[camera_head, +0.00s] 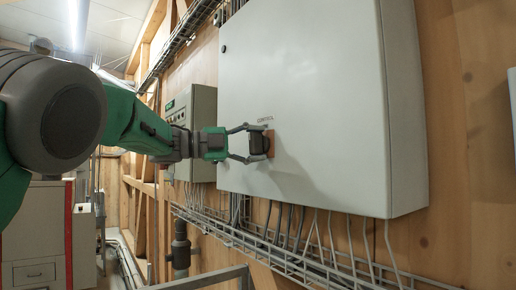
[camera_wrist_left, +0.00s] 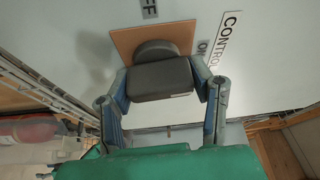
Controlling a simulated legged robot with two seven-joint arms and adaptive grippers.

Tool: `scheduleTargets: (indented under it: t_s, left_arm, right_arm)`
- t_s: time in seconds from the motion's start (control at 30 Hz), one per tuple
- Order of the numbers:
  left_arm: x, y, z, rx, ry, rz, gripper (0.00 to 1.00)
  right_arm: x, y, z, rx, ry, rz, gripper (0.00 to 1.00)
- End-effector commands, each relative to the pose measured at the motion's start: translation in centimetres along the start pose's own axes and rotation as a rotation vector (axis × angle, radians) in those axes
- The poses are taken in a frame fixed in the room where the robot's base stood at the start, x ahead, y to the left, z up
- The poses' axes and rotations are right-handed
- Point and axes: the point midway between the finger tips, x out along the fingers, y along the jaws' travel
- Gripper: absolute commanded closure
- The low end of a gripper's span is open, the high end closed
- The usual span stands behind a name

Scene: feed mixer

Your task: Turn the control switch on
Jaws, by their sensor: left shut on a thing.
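The control switch is a dark grey knob on a square brown plate on the front of a large light grey cabinet (camera_head: 310,80). In the left wrist view the knob (camera_wrist_left: 160,78) sits between my fingers, with its round base behind it on the brown plate (camera_wrist_left: 127,42). The labels "CONTROL" (camera_wrist_left: 227,40), "ON" (camera_wrist_left: 203,48) and a partly cut-off "OFF" (camera_wrist_left: 149,8) show around it. My left gripper (camera_head: 257,144) reaches in from the left and is shut on the knob, one finger on each side. In the head view the fingers partly hide the knob. My right gripper is not in view.
A smaller grey control box (camera_head: 201,105) hangs on the wall behind my left arm. A wire cable tray (camera_head: 290,258) and hanging cables run below the cabinet. A metal rail (camera_head: 205,278) stands at the bottom. A red and white machine (camera_head: 38,235) is at the lower left.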

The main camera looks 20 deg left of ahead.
Motion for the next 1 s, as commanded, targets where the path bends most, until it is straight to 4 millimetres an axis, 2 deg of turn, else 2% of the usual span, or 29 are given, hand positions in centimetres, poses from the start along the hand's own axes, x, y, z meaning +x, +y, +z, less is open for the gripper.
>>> scheduleTargets:
  t_s: [0.03,0.37,0.8,0.83,0.87,0.9,1.0]
  left_arm:
    - [0.09,0.67,0.1,0.018,0.001,0.02,0.81]
    - [0.09,0.75,0.1,0.101,0.002,0.056,0.81]
    - [0.11,0.81,0.09,0.109,0.003,0.06,0.81]
    - [0.12,0.81,0.09,0.109,0.004,0.06,0.49]
    - [0.12,0.81,0.09,0.109,0.004,0.059,0.38]
    - [0.11,0.78,0.09,0.109,0.004,0.058,0.31]
    - [0.08,0.59,0.06,0.11,0.003,0.056,0.31]
  right_arm:
    - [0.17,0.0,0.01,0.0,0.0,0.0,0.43]
    - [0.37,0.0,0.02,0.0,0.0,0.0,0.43]
    - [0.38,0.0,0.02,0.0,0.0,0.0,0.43]
    - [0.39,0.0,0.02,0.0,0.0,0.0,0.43]
    - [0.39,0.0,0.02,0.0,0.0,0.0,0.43]
    - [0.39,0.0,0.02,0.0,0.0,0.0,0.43]
    - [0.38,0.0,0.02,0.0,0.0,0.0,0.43]
